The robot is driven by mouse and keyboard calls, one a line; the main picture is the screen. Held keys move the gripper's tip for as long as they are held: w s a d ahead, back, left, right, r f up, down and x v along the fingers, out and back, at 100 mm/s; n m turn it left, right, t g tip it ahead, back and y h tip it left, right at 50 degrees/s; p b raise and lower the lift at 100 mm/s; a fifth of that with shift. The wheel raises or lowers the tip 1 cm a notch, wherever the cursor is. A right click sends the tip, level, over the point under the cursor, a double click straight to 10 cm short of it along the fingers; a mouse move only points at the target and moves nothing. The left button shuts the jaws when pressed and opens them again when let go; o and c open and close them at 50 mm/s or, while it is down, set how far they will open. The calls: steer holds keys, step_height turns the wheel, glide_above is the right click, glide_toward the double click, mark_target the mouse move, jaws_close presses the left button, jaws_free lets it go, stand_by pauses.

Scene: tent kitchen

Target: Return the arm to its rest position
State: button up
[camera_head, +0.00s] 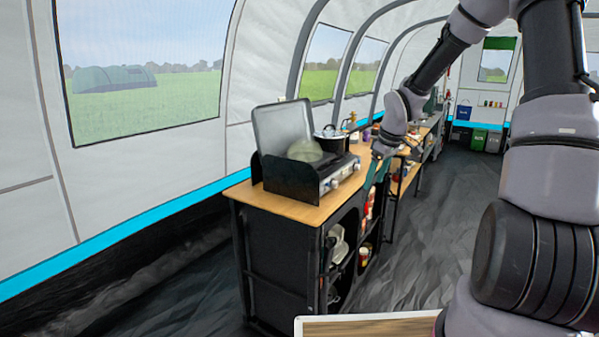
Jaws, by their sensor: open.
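My arm (545,150) rises at the right side of the view, bends near the top edge and comes down toward the middle. My gripper (375,182) hangs at its end, pointing down, just right of the camp stove (330,178) and by the front edge of the wooden counter (262,202). The gripper is small in view. It is open and I see nothing held in it. I cannot tell whether it touches the counter edge.
On the stove are a pale greenish rounded item (305,150) and a dark pot (330,140). Shelves below the counter hold several items. A wooden board (370,327) lies at the bottom edge. The dark floor (440,220) right of the counter is clear. Bins (479,139) stand far back.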

steer(key=s+d+r+m+t+h, duration=0.2)
steer(key=s+r+m, duration=0.5)
steer(key=s+r, duration=0.8)
steer(key=s+a+r+m+t+y, duration=0.1)
steer(key=s+r+m+t+y, duration=0.1)
steer(key=s+r+m, duration=0.3)
steer(key=shift+s+a+r+m, duration=0.3)
steer(key=shift+s+r, duration=1.85)
steer(key=shift+s, duration=1.45)
steer(key=shift+t, duration=0.3)
